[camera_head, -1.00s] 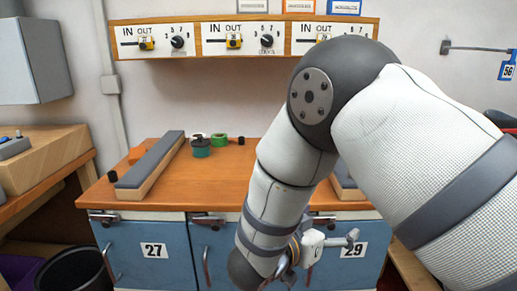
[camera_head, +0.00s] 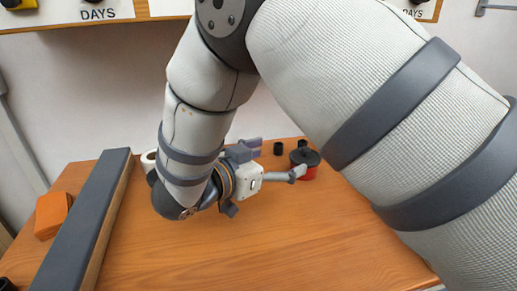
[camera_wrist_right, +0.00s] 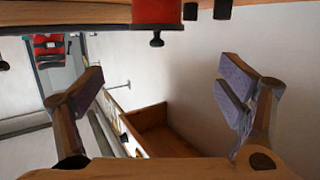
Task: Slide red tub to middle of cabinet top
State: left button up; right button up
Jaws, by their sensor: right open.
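The red tub (camera_head: 309,173) with a dark knobbed lid stands upright near the back edge of the orange-brown cabinet top (camera_head: 240,260). My right gripper (camera_head: 272,160) is open and empty, just left of the tub in the head view; one finger overlaps the tub there, and I cannot tell whether they touch. In the right wrist view the tub (camera_wrist_right: 158,12) appears upside down at the top edge, partly cut off. It lies beyond the spread fingers (camera_wrist_right: 163,80), horizontally between them. My left gripper is out of view.
A long grey-topped wooden bar (camera_head: 88,220) lies along the left of the cabinet top, with an orange block (camera_head: 52,214) beyond it. A small black cylinder (camera_head: 278,148) stands left of the tub. The middle front surface is clear. My right arm hides part of the back.

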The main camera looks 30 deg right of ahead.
aim_at(306, 152)
jog(key=x, duration=1)
jog(key=shift+s+d+f, duration=0.1)
jog(key=shift+d+f, duration=0.05)
jog(key=shift+d, duration=0.3)
jog(key=c, duration=2)
jog(key=shift+o, duration=0.2)
jog(key=shift+s+a, duration=0.35)
jog(key=shift+a, duration=0.35)
jog(key=shift+s+a, duration=0.35)
jog(key=shift+a, duration=0.3)
jog(key=shift+s+a+f+p, duration=0.1)
jog(key=shift+s+a, duration=1.45)
jog(key=shift+a, duration=1.45)
jog(key=shift+s+a+r+p, duration=0.1)
jog(key=shift+s+a, duration=1.45)
jog(key=shift+a, duration=1.5)
jog(key=shift+s+a+f+p, duration=0.1)
jog(key=shift+s+a, duration=1.45)
jog(key=shift+a, duration=1.55)
